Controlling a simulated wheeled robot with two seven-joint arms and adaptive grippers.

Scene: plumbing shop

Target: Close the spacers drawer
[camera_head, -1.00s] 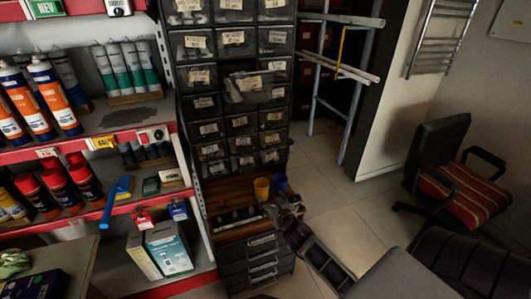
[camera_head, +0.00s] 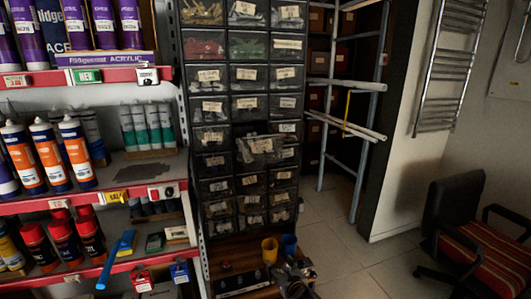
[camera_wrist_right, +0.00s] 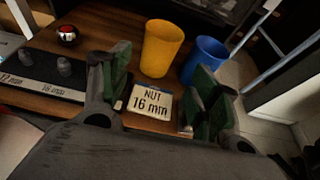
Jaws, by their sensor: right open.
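A tall black cabinet of small clear-fronted drawers (camera_head: 230,75) stands in the middle of the head view. One drawer (camera_head: 262,150) in its right half sticks out, with a dark gap above it; its label is too small to read, so I cannot confirm it is the spacers drawer. My right gripper (camera_head: 297,274) is low in the head view, below and right of that drawer and apart from it. In the right wrist view its green-padded fingers (camera_wrist_right: 160,95) are spread, with a "NUT 16 mm" label (camera_wrist_right: 151,103) showing between them. My left gripper is out of view.
A yellow cup (camera_wrist_right: 162,48) and a blue cup (camera_wrist_right: 205,60) stand on the wooden ledge (camera_wrist_right: 95,30), close to my right gripper. Red-edged shelves of tubes (camera_head: 90,175) flank the cabinet on the left. A pipe rack (camera_head: 345,125) and chair (camera_head: 470,225) stand right, with floor between.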

